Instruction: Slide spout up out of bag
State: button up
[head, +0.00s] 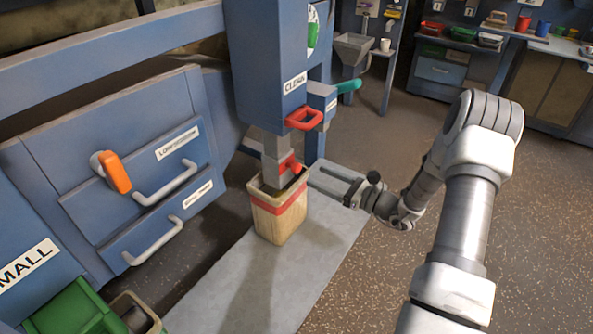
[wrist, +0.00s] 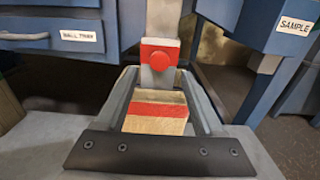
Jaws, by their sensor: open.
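The spout (head: 277,160) is a grey metal chute under the blue box labelled CLEAN. A red knob (head: 289,164) is on its lower part; it also shows on a red patch in the wrist view (wrist: 159,60). The spout's lower end sits inside the mouth of the bag (head: 280,218), so its tip is hidden. The bag is tan with a red band and stands upright; it also shows in the wrist view (wrist: 155,126). My gripper (head: 316,174) is open and empty, just right of the bag's top, its fingers pointing at the bag and spout.
A red handle (head: 304,118) juts from the CLEAN box above the spout. A teal handle (head: 348,86) sticks out behind it. Drawers with an orange handle (head: 117,172) stand left. The grey mat (head: 232,290) in front is bare, and the floor to the right is clear.

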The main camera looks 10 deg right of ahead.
aim_at(299, 168)
jog(key=b+x, duration=0.1)
jog(key=x, duration=0.7)
jog(key=shift+w+a+b, duration=0.15)
jog(key=shift+a+b, duration=0.05)
jog(key=shift+b, duration=0.15)
jog(key=shift+f, duration=0.1)
grip_shut()
dwell(0.9)
